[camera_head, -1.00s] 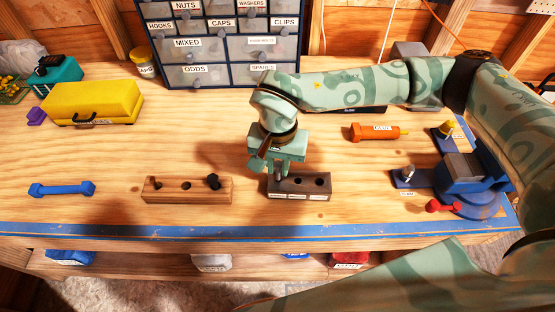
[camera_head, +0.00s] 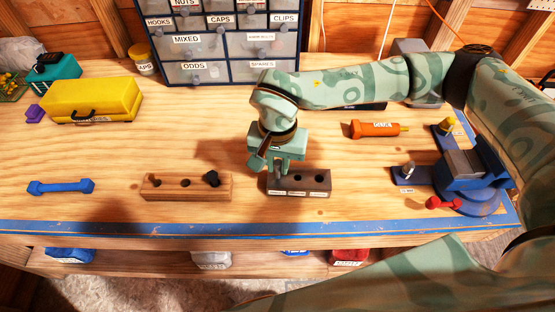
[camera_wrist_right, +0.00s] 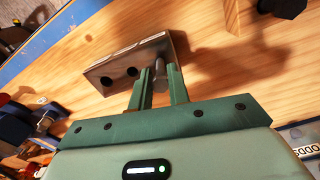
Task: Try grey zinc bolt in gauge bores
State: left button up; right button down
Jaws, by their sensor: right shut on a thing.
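The dark gauge block (camera_head: 325,190) lies on the bench in the head view, with labels along its front edge. My right gripper (camera_head: 281,171) is over its left end, pointing down. In the right wrist view my right gripper (camera_wrist_right: 161,90) is shut on the grey bolt (camera_wrist_right: 160,76), which shows between the fingers at the end of the gauge block (camera_wrist_right: 105,66). Two dark bores are open to view; the third is hidden by the gripper. I cannot tell how deep the bolt's tip is. My left gripper is not in view.
A wooden block (camera_head: 160,190) with holes and a dark bolt (camera_head: 211,178) lies to the left. A blue vise (camera_head: 470,180) and an orange tool (camera_head: 372,129) are on the right. A blue bar (camera_head: 61,187) and yellow case (camera_head: 95,101) are on the left. Bench between is clear.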

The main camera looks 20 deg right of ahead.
jog(key=shift+r, duration=0.1)
jog(key=shift+r+p, duration=0.3)
jog(key=shift+f, duration=0.3)
dwell(0.6)
jog(key=shift+r, duration=0.25)
jog(key=shift+f, duration=0.25)
dwell(0.8)
jog(key=shift+r, duration=0.3)
jog(key=shift+f, duration=0.4)
dwell(0.5)
jog(key=shift+r, duration=0.1)
